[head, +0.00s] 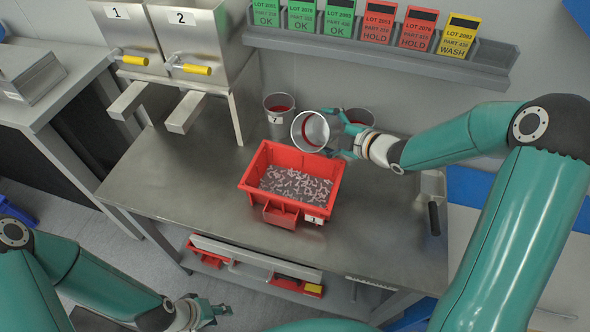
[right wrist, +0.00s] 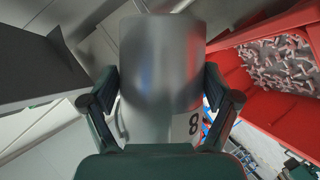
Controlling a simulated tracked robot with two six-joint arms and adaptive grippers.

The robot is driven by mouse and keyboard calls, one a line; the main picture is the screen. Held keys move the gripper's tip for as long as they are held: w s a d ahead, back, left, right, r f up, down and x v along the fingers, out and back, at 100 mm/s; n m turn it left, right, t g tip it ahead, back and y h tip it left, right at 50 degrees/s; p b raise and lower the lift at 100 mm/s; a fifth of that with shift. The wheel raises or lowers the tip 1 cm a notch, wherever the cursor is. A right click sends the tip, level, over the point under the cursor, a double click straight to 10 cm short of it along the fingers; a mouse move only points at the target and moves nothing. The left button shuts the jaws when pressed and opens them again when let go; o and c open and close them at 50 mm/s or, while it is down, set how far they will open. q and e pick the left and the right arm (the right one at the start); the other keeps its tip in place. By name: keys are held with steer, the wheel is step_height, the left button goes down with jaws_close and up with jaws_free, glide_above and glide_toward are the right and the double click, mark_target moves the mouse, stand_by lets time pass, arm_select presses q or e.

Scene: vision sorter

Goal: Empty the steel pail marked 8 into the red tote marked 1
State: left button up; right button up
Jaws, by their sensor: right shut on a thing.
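The steel pail (head: 311,131) is tipped on its side, its open mouth toward the lower left, close above the back edge of the tote. I see no parts inside its mouth. The right wrist view shows the pail's wall (right wrist: 160,65) with the 8. My right gripper (head: 343,134) is shut on the pail; its fingers (right wrist: 160,100) sit on both sides. The red tote (head: 334,185) stands on the steel bench and holds many small metal parts (head: 295,186); its tag is too small to read surely. My left gripper (head: 217,308) is low at the left, open and empty.
Hoppers 1 (head: 128,35) and 2 (head: 195,38) stand at the back left. A scoop (head: 432,197) lies at the right. The bench front is clear.

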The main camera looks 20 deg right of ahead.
mark_target(338, 126)
steer(key=p, duration=0.2)
steer(key=m+g+y+p, duration=0.1)
steer(key=p, duration=0.1)
steer(key=shift+w+a+f+m+p, duration=0.1)
steer(key=shift+a+f+m+p, duration=0.1)
steer(key=shift+m+p, duration=0.1)
steer(key=shift+f+b, duration=0.3)
steer(key=shift+b, duration=0.2)
steer(key=shift+g+y, duration=0.4)
steer(key=shift+w+d+r+m+g+y, duration=0.15)
steer(key=shift+w+m+g+y, duration=0.2)
steer(key=shift+m, duration=0.25)
steer(key=shift+w+d+f+m+g+y, duration=0.2)
steer(key=shift+f+m+g+y, duration=0.05)
steer(key=shift+f+m+y, duration=0.25)
steer(key=shift+w+d+m+g+y, duration=0.25)
steer(key=shift+m+g+y, duration=0.1)
steer(key=shift+m+g, duration=0.15)
steer(key=shift+w+d+r+m+g+y, duration=0.1)
steer(key=shift+w+d+m+g+y, duration=0.2)
steer(key=shift+m+g+y, duration=0.3)
